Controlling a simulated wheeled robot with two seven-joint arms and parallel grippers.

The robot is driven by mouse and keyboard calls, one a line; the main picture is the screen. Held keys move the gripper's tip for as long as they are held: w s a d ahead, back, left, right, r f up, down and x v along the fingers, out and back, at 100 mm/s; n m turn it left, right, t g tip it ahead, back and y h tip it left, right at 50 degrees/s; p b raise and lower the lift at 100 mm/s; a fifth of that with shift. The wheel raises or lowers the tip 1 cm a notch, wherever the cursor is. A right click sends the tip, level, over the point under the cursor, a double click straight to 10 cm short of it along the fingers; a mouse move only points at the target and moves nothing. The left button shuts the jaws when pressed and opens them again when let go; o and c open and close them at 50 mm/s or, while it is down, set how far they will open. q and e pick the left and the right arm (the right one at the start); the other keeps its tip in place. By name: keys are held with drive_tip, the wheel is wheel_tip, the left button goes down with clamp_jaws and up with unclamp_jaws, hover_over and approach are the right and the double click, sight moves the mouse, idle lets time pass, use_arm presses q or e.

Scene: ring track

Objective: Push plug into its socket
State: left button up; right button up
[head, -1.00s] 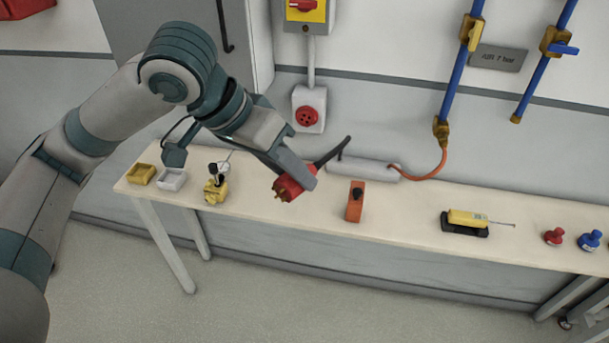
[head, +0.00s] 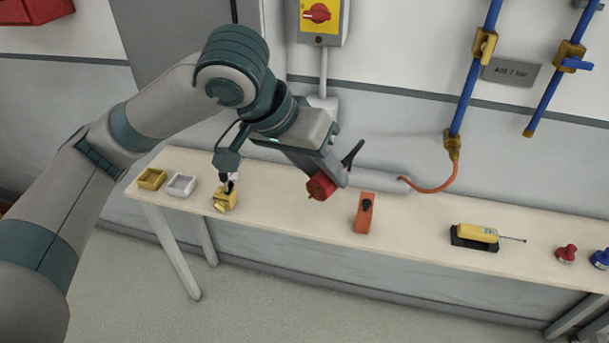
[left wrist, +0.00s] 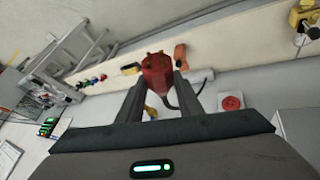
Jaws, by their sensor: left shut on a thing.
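The red plug (head: 320,186) is held in my left gripper (head: 330,180), above the bench and in front of the wall. In the left wrist view the plug (left wrist: 157,70) sits between the two fingers, its pins pointing away from the gripper. A dark cable trails from it. The red socket (left wrist: 231,101) shows in the left wrist view to the right of the plug, apart from it. In the head view my arm hides the socket's red face; only the top of its white housing (head: 325,103) shows. My right gripper is not in view.
A yellow switch box (head: 320,18) hangs above the socket. The bench (head: 290,225) carries yellow and white trays (head: 181,185), a yellow item (head: 225,200), an orange block (head: 365,213) and a yellow tool (head: 475,233). Blue pipes (head: 475,75) run up the wall at right.

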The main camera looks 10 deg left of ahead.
use_arm(q)
drive_tip(key=w+d+n+t+y, duration=0.1)
drive_tip(key=w+d+n, duration=0.2)
drive_tip(key=w+d, duration=0.3)
drive_tip(key=shift+w+d, duration=0.25)
drive_tip(key=shift+d, duration=0.4)
drive_tip(key=shift+f, duration=0.1)
drive_tip(key=s+a+f+m+g+h, duration=0.1)
drive_tip(key=a+f+m+g, duration=0.1)
drive_tip(key=f+m+g, duration=0.2)
drive_tip(key=s+a+f+m+g, duration=0.2)
drive_tip(key=f+m, duration=0.5)
drive_tip(key=m, duration=0.6)
drive_tip(key=shift+s+a+f+g+h, duration=0.35)
drive_tip(key=shift+a+g, duration=0.3)
drive_tip(key=shift+g, duration=0.45)
